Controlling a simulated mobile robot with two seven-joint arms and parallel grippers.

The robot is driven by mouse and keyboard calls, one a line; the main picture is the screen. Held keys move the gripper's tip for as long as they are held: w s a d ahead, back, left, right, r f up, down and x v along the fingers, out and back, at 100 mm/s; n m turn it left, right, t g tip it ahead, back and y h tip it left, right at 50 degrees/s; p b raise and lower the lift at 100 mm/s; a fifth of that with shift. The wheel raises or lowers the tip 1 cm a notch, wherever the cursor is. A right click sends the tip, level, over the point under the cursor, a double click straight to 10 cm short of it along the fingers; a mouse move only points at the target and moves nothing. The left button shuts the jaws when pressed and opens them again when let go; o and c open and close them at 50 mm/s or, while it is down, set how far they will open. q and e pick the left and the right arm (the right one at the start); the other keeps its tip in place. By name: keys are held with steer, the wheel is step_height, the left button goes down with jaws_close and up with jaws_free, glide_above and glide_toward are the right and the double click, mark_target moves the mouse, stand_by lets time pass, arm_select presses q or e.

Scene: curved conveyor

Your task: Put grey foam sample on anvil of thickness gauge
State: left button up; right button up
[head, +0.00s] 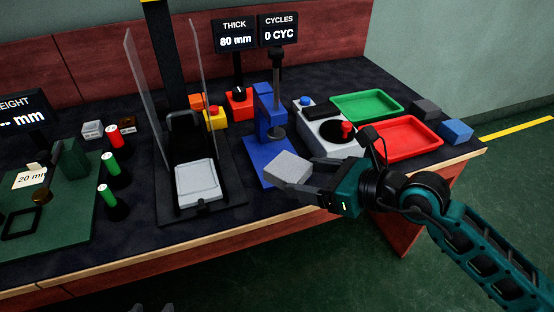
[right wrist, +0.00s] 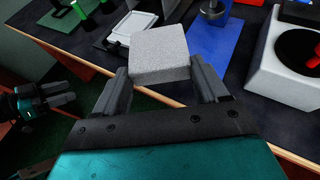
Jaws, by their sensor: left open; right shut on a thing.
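The grey foam sample (head: 288,167) is a light speckled square block. My right gripper (head: 311,172) is shut on it by its sides; it also shows between the fingers in the right wrist view (right wrist: 160,55). The thickness gauge (head: 268,113) is a blue stand with a dark stem and a round foot above a flat blue base (head: 262,172). The sample overlaps the base's front right part in the head view, apart from the foot. The anvil under the foot is hard to make out. My left gripper (right wrist: 58,103) is open and empty, in front of the bench.
Left of the gauge stands a press with clear panels and a white plate (head: 198,184). Right are a white box with a red knob (head: 346,129), a red tray (head: 402,137) and a green tray (head: 366,106). The THICK display (head: 234,36) reads 80 mm.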

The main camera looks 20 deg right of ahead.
mark_target(295, 155)
steer(key=s+d+f+m+t+h, duration=0.15)
steer(key=s+d+f, duration=0.3)
steer(key=d, duration=0.45)
steer(key=shift+m+h, duration=0.35)
steer(key=shift+m, duration=0.1)
steer(key=w+a, duration=0.2)
steer(key=w, duration=0.3)
steer(key=w+a, duration=0.3)
steer(key=w, duration=0.2)
steer(key=w+a, duration=0.2)
steer(key=w, duration=0.4)
steer(key=shift+a+f, duration=0.2)
steer(key=shift+w+a, duration=0.2)
steer(key=shift+w, duration=0.35)
step_height(295, 155, down, 3)
steer(key=shift+f+b, duration=0.1)
steer(key=shift+b, duration=0.45)
steer(key=shift+f, duration=0.2)
steer(key=shift+r, duration=0.1)
steer(key=shift+f, duration=0.2)
steer(key=o, duration=1)
arm_select(q)
steer(key=shift+w+d+f, duration=0.1)
steer(key=shift+d, duration=0.15)
arm_select(e)
steer(key=shift+o, duration=0.4)
